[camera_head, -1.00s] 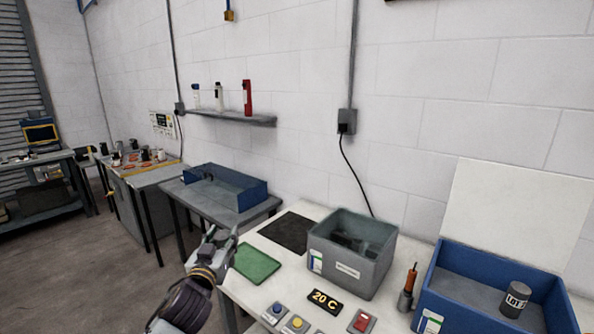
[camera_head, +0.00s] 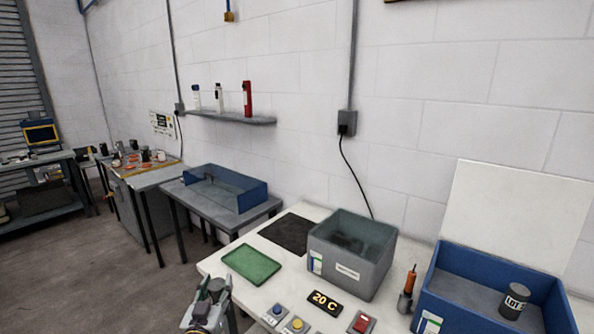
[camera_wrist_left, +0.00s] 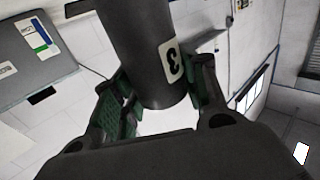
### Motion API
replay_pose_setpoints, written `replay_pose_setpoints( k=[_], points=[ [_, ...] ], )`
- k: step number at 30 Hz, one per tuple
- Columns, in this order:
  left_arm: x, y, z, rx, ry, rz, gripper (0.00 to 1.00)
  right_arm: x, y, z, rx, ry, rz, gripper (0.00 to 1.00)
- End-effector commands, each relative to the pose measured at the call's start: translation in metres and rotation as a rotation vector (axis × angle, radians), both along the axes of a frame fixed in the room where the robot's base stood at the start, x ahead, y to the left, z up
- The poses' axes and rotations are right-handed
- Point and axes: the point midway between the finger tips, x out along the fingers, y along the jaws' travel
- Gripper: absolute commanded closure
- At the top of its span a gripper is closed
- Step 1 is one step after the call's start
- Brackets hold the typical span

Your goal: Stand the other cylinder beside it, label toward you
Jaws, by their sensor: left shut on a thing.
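A dark grey cylinder with a white "LOT" label (camera_head: 515,300) stands upright in the blue bin (camera_head: 432,308) at the right of the head view, its label facing me. My left gripper (camera_head: 212,292) is low in the head view, at the table's front left edge. In the left wrist view, its green-padded fingers (camera_wrist_left: 160,92) are shut on another dark grey cylinder (camera_wrist_left: 135,40). A white label with a dark mark like a 3 shows on that cylinder's side. The head view does not clearly show this held cylinder. My right gripper is not in view.
A white panel (camera_head: 515,215) rises behind the blue bin.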

Motion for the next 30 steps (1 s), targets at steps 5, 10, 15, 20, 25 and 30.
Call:
replay_pose_setpoints(
  k=[5,10,15,20,25,30],
  points=[
    [-0.013,0.000,-0.024,-0.004,0.002,0.003,0.96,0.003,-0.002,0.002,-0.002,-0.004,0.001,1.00],
    [-0.025,0.000,-0.043,-0.004,0.001,0.004,0.96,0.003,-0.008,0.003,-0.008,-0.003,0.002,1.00],
    [-0.033,0.000,-0.055,-0.001,-0.001,0.003,0.96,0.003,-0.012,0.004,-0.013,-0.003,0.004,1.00],
    [-0.036,0.000,-0.059,0.000,-0.003,0.002,0.96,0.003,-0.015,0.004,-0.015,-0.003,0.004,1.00],
    [-0.036,0.000,-0.060,0.001,-0.003,0.001,0.96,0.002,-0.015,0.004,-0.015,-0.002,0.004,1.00],
    [-0.036,0.000,-0.060,0.000,-0.003,0.001,0.96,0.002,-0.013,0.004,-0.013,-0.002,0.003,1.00]
  ],
)
